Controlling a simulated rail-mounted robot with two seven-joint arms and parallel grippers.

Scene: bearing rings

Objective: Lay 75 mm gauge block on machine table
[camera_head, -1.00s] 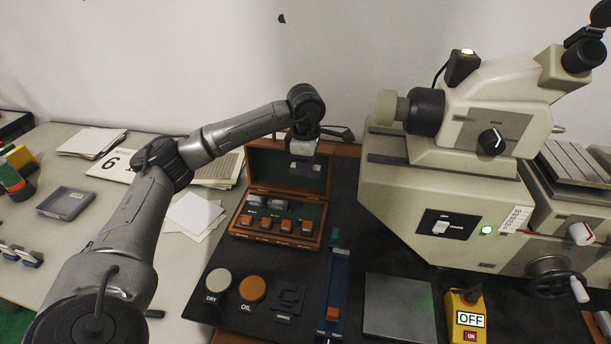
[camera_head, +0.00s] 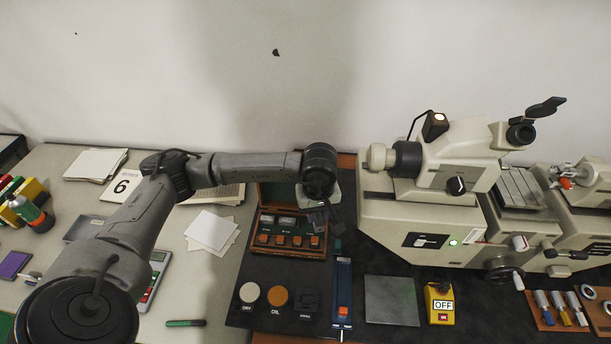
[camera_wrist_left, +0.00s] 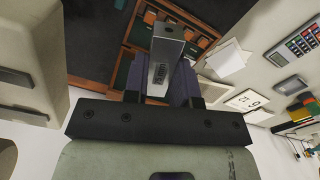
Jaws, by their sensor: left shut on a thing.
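My left gripper (camera_head: 322,212) hangs by the right edge of the wooden gauge-block case, above the bench. In the left wrist view its purple fingers (camera_wrist_left: 161,88) are shut on a grey metal gauge block (camera_wrist_left: 168,46) with dark markings on its near end. The marking is too small to read. The block sticks out beyond the fingers and is hard to make out in the head view. The machine table (camera_head: 522,187), a grey grooved plate, is on the beige machine at the right, well away from my gripper. My right gripper is not in view.
The open case (camera_head: 290,248) holds several blocks with orange labels. The machine body (camera_head: 410,225) and its eyepiece head (camera_head: 455,165) stand between my gripper and the machine table. A grey plate (camera_head: 391,300) and yellow switch box (camera_head: 440,303) lie in front.

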